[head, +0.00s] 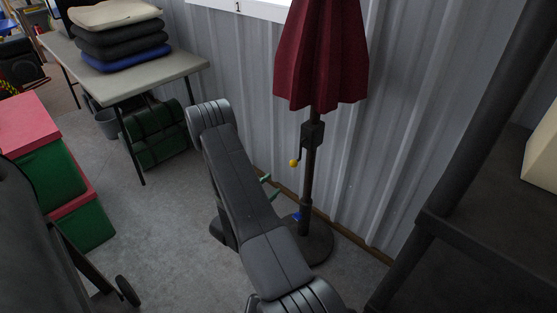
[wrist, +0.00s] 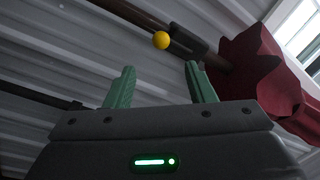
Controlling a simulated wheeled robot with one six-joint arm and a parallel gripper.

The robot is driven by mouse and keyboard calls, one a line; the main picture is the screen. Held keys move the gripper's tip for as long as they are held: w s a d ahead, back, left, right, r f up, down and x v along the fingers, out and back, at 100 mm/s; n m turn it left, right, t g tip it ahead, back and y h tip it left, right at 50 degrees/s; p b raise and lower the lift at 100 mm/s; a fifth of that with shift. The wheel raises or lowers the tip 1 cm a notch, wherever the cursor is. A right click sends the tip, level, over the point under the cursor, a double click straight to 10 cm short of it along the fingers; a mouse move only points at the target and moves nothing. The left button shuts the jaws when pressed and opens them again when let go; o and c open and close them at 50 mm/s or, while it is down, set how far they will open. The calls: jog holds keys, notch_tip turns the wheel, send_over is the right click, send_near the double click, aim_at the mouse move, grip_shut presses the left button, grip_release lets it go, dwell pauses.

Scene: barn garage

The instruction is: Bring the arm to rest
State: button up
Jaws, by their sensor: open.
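My arm (head: 240,180) stretches across the middle of the head view, bent at its joints, with its near end at the bottom edge. My gripper (head: 269,186) is mostly hidden behind the arm; only its green fingertips show, close to the umbrella pole. In the wrist view, the two green fingers of my gripper (wrist: 160,68) stand apart with nothing between them. A crank with a yellow knob (wrist: 161,40) shows beyond the fingertips, apart from them.
A closed maroon umbrella (head: 321,55) stands on a round base (head: 318,246) by the corrugated wall (head: 240,60). A table (head: 170,72) with stacked cushions (head: 120,38) is at back left. Red-lidded green boxes (head: 82,226) are left. A dark shelf (head: 480,250) stands right.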

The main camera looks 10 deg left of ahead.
aim_at(291, 166)
jog(key=x, duration=1.3)
jog(key=shift+w+d+r, duration=0.15)
jog(key=shift+w+d, duration=0.1)
jog(key=shift+w, duration=0.1)
